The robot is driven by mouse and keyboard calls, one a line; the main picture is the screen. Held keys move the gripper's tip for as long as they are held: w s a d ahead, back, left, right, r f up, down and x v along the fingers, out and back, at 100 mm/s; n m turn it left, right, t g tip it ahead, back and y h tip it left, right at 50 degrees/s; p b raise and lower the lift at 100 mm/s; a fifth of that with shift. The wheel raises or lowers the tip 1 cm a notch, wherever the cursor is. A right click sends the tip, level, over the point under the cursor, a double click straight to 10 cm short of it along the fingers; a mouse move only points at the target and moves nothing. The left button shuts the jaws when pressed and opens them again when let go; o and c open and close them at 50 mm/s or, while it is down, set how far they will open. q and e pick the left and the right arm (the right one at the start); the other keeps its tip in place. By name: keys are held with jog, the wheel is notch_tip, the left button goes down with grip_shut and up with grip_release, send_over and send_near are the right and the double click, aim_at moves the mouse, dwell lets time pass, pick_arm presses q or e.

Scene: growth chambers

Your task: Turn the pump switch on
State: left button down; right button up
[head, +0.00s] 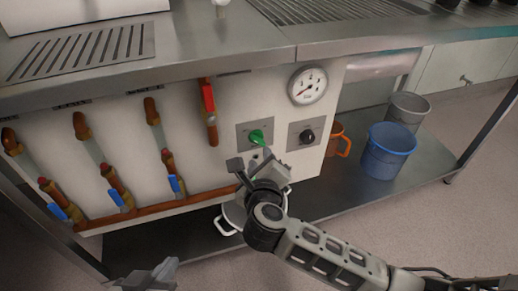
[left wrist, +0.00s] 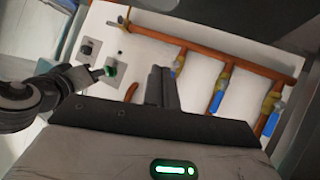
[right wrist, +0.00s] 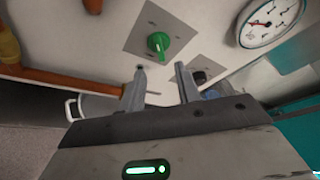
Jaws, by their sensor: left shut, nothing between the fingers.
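A green rotary switch (head: 256,137) sits on a square grey plate on the white panel. It also shows in the right wrist view (right wrist: 158,43) and the left wrist view (left wrist: 110,70). A black rotary knob (head: 307,136) is on a similar plate to its right. I cannot read which is the pump switch. My right gripper (head: 251,161) is open and empty, just below the green switch; its fingers point up toward the panel, apart from the switch. My left gripper (head: 150,274) is shut and empty, low at the bottom edge, away from the panel.
A red-handled valve (head: 209,102) and several pipe valves with blue handles line the panel left of the switch. A gauge (head: 308,85) is above the knob. A pot (head: 230,217), an orange jug (head: 338,140) and a blue bucket (head: 388,151) stand on the lower shelf.

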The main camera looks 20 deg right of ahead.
aim_at(259, 144)
jog(key=b+x, duration=0.1)
jog(key=x, duration=0.5)
jog(key=shift+w+f, duration=0.1)
jog(key=shift+w+d+f+b, duration=0.1)
jog(key=shift+w+d+b, duration=0.05)
jog(key=shift+w+b, duration=0.35)
pick_arm(q)
jog(key=shift+w+d+r+t+h, duration=0.1)
jog(key=shift+d+r+t+h, duration=0.1)
jog(key=shift+r+t, duration=0.15)
jog(key=shift+w+d+r+t+h, duration=0.1)
jog(key=shift+r+t+h, duration=0.15)
jog(key=shift+r, duration=0.2)
jog(key=shift+s, duration=0.1)
pick_arm(e)
grip_shut()
